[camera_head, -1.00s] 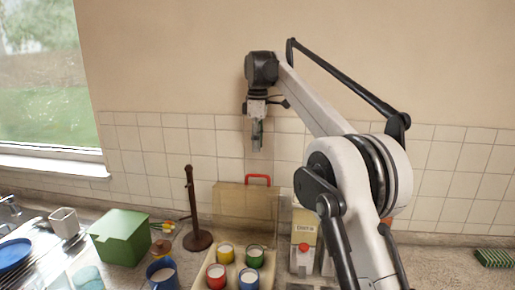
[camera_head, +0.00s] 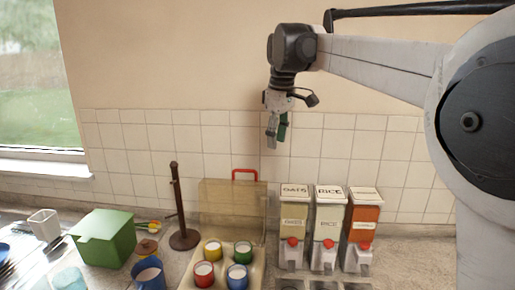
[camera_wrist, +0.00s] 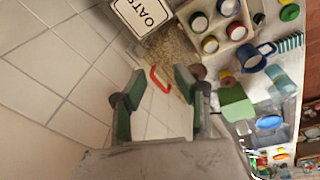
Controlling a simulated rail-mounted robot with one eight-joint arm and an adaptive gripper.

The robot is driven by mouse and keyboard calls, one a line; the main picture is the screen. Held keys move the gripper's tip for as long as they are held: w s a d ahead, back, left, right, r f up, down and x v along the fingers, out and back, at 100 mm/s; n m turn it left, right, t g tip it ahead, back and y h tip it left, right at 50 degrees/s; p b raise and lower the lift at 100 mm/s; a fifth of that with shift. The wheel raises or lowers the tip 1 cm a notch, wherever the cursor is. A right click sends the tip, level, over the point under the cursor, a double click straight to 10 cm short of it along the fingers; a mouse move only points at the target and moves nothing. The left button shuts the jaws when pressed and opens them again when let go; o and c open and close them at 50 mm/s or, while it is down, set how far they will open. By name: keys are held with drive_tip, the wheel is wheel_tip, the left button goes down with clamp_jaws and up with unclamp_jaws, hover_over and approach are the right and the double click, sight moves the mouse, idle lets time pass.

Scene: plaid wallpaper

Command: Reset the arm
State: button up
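My gripper (camera_head: 277,132) hangs from the raised arm in front of the tiled wall, well above the counter. In the wrist view its two green-padded fingers (camera_wrist: 158,102) are spread apart with nothing between them. A clear case with a red handle (camera_head: 244,174) stands open below it. The red handle also shows between the fingers in the wrist view (camera_wrist: 160,80), farther away.
Several coloured mugs (camera_head: 204,275) sit in the case's tray. Dispensers for oats (camera_head: 294,221), rice (camera_head: 328,222) and a red-orange food (camera_head: 362,229) stand to the right. A green box (camera_head: 104,238) and a dark upright stand (camera_head: 179,205) are left. The air around the gripper is free.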

drive_tip(key=s+d+f+m+t+b, duration=0.1)
drive_tip(key=s+d+f+m, duration=0.3)
drive_tip(key=s+f, duration=0.4)
drive_tip(key=s+d+f+m+t+b, duration=0.2)
drive_tip(key=s+d+f, duration=0.3)
drive_tip(key=s+f, duration=0.4)
drive_tip(key=s+d+f+m+t+b, duration=0.2)
drive_tip(key=s+d+f+m, duration=0.3)
drive_tip(key=s, duration=1.3)
wheel_tip(320, 180, down, 4)
drive_tip(key=shift+s+d+r+m+h+b, duration=0.1)
drive_tip(key=shift+s+d+m+h+b, duration=0.2)
drive_tip(key=shift+b, duration=0.1)
